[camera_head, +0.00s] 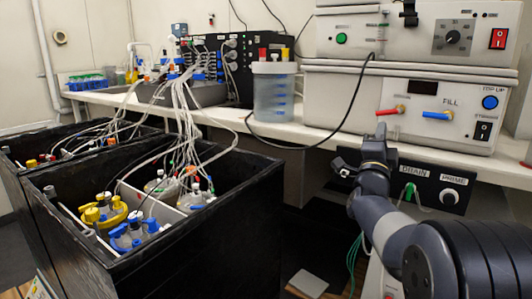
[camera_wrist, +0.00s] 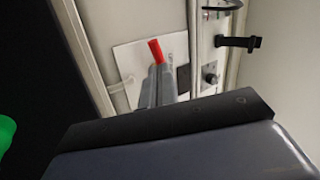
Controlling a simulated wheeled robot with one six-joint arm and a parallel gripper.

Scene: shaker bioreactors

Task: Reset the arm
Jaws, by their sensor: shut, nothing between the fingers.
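My gripper (camera_head: 381,130) is in front of the equipment at the right of the head view, just below a red lever (camera_head: 388,111). In the wrist view its two fingers (camera_wrist: 160,78) are together, with nothing seen between them. The red lever (camera_wrist: 156,50) shows just beyond the fingertips on a pale panel; whether they touch cannot be told. My arm reaches in from the lower right of the head view.
A blue lever (camera_head: 437,115) sits beside the red one. A lidded clear container (camera_head: 273,95) stands on the white bench (camera_head: 325,137). Black open boxes (camera_head: 215,255) with tubed vessels (camera_head: 105,212) fill the left. Loose cables hang nearby.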

